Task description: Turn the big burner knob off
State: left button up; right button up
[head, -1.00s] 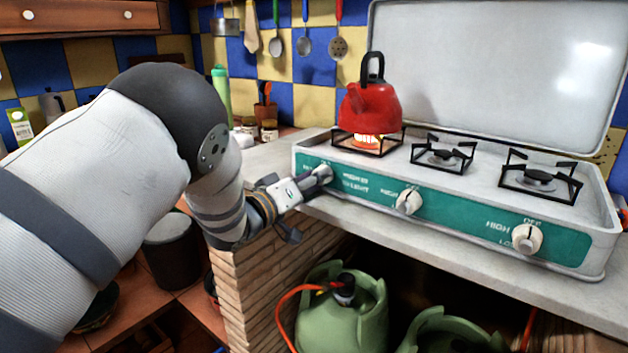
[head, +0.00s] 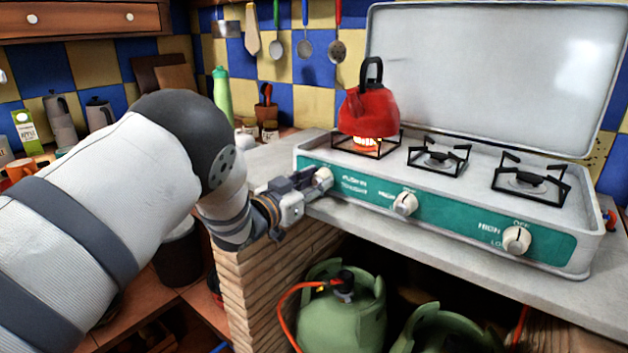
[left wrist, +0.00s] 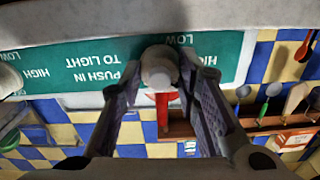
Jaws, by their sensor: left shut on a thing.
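The white big burner knob (head: 323,180) is the leftmost knob on the stove's teal front panel. The burner above it glows orange under a red kettle (head: 368,112). My left gripper (head: 316,182) is at this knob, reaching in from the left. In the left wrist view, which is upside down, the knob (left wrist: 158,68) sits between the two finger pads, and my left gripper (left wrist: 157,76) is shut on it. The exact knob marking it points to is hidden. My right gripper is not in view.
Two more white knobs (head: 404,204) and (head: 516,240) sit farther right, below unlit burners. The stove stands on a grey counter (head: 440,242) with its lid raised. Green gas bottles (head: 340,318) stand below. Utensils hang on the tiled wall.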

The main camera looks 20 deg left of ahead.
pick_arm(q)
jog(key=m, duration=0.4)
jog(key=shift+r+m+p, duration=0.1)
jog(key=shift+m+p, duration=0.2)
jog(key=m, duration=0.4)
jog(key=shift+m, duration=0.3)
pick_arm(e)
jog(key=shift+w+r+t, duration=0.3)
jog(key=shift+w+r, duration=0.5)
pick_arm(q)
jog(key=o, duration=0.9)
jog(key=v, duration=1.2)
